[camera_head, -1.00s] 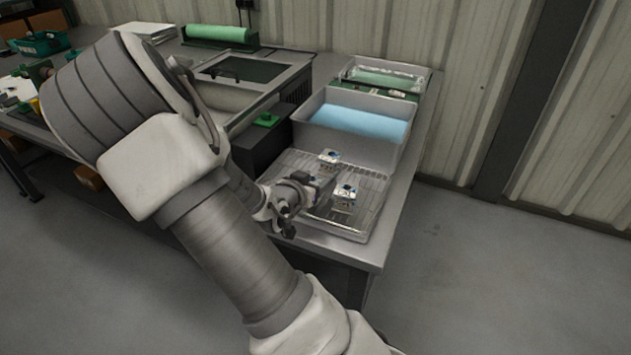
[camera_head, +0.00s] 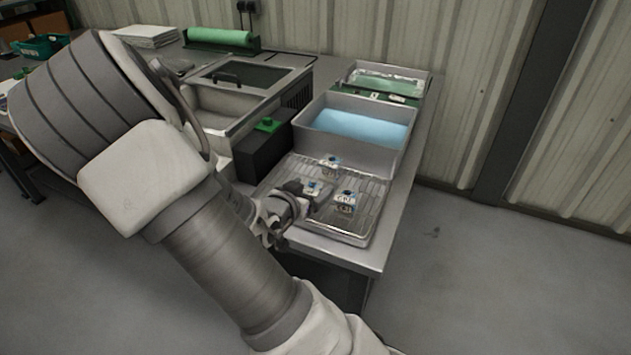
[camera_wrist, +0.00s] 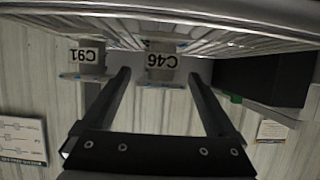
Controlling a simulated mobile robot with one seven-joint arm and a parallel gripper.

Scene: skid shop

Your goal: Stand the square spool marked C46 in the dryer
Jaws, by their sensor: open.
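The square spool marked C46 (camera_wrist: 163,62) stands on the wire rack, its label upside down in the wrist view. In the head view a spool (camera_head: 312,188), likely the same one, stands just in front of my gripper (camera_head: 300,194). In the wrist view my gripper (camera_wrist: 160,76) is open, one finger on each side of C46, with gaps visible. A spool marked C91 (camera_wrist: 86,56) stands beside it, outside the fingers. The wire rack lies in a shallow metal tray (camera_head: 338,236). I cannot tell for certain which fixture is the dryer.
A grey basin (camera_head: 385,152) of blue liquid is behind the tray. A black box with a green button (camera_head: 268,125) and a lidded tank (camera_head: 245,75) stand left.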

